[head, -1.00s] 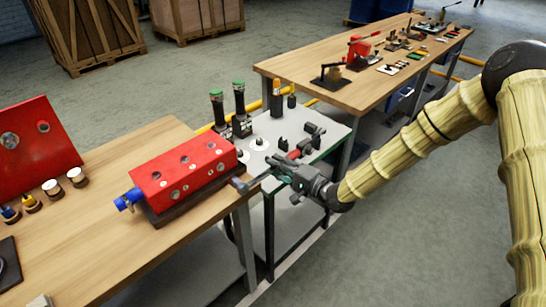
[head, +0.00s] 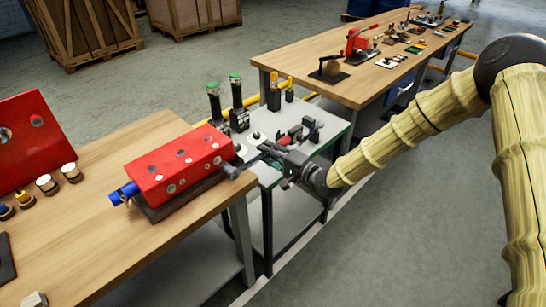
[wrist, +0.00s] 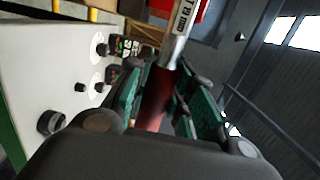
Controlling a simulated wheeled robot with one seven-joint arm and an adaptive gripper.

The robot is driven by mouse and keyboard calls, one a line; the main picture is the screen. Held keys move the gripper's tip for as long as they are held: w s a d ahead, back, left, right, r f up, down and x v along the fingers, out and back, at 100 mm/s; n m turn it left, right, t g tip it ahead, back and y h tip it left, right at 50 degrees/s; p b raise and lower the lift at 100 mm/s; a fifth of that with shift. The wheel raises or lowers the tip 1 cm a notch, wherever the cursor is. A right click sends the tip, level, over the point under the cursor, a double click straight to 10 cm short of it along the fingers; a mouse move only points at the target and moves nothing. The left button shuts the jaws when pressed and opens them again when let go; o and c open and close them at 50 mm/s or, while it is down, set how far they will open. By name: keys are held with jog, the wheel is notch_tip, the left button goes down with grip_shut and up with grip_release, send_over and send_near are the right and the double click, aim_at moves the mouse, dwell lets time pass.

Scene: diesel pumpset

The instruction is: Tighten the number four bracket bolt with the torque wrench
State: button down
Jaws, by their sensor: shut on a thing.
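The torque wrench has a red handle (wrist: 156,98) and a silver shaft (wrist: 184,28) marked 19 mm, in the wrist view. My gripper (wrist: 168,92) is shut on the handle, with green-faced fingers on both sides. In the head view my gripper (head: 284,162) is at the right of the red block (head: 178,165). The wrench's dark front end (head: 232,171) points left, close to the block's lower right end; whether it touches cannot be told. Round bolt-like fittings show on the block, but no number is readable, so the number four bolt cannot be picked out.
The red block sits on a wooden bench (head: 110,225). A small pale table (head: 322,108) with dark fixtures stands beside it, below my gripper. Two green-topped dark cylinders (head: 237,105) stand behind. A longer bench (head: 330,60) with tools is farther back. Floor at right is clear.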

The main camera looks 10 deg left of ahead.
jog(key=shift+w+a, duration=0.25)
jog(key=shift+w, duration=0.05)
jog(key=shift+a+r, duration=0.1)
jog(key=shift+r, duration=0.35)
jog(key=r+n, duration=0.1)
jog(key=r+n+p, duration=0.1)
jog(key=r, duration=0.1)
jog(key=r+n, duration=0.1)
jog(key=n, duration=0.1)
jog(key=shift+s+a+r, duration=0.3)
jog(key=shift+s+r, duration=0.1)
jog(key=r+n, duration=0.1)
jog(key=s+a+r+n, duration=0.1)
jog(key=r+n, duration=0.1)
jog(key=s+a+r+n+h, duration=0.1)
jog(key=shift+s+r+n+p, duration=0.15)
jog(key=shift+r+n+p, duration=0.15)
jog(key=shift+n+p, duration=0.1)
jog(key=shift+a, duration=0.15)
jog(key=shift+w+a, duration=0.35)
dwell(0.7)
